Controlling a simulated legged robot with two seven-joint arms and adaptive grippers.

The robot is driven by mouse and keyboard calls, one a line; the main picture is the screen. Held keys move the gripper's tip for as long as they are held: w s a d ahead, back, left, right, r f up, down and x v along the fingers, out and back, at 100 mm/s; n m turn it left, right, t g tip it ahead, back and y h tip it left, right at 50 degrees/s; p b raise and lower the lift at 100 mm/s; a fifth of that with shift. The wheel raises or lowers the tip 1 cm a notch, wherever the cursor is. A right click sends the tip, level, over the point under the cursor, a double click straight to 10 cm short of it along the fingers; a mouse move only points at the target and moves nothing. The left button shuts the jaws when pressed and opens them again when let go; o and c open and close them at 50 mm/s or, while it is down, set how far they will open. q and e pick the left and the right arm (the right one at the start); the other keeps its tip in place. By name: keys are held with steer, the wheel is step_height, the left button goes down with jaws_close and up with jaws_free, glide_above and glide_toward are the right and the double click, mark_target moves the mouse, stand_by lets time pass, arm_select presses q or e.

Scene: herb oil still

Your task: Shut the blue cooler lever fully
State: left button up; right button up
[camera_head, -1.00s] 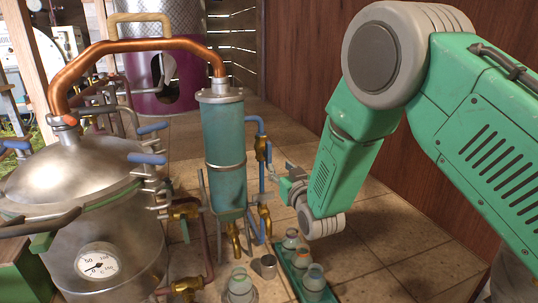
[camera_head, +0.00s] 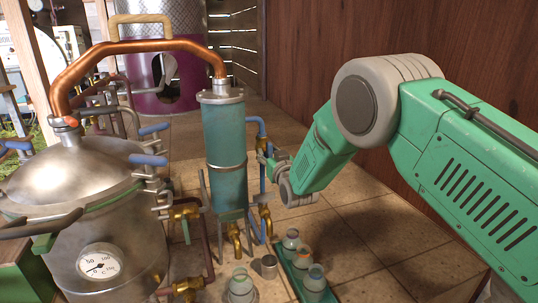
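The cooler (camera_head: 224,135) is an upright teal cylinder right of the steel still. A blue pipe (camera_head: 255,122) runs down its right side, with a brass valve (camera_head: 262,147) on it. My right gripper (camera_head: 265,160) is at this valve, reaching in from the right. It looks very close to the valve and the pipe; I cannot tell if it touches. The blue cooler lever is not clearly visible, perhaps hidden behind the gripper. The fingers are too small and overlapped to show whether they are open or shut. My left gripper is not in view.
The steel still (camera_head: 75,185) with a gauge and blue-gripped clamps fills the left. A copper pipe (camera_head: 140,47) arches to the cooler. A green tray (camera_head: 301,281) of small bottles and a metal cup (camera_head: 269,267) stand below. Tiled floor (camera_head: 375,235) on the right is clear.

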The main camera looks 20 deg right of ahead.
jaws_close()
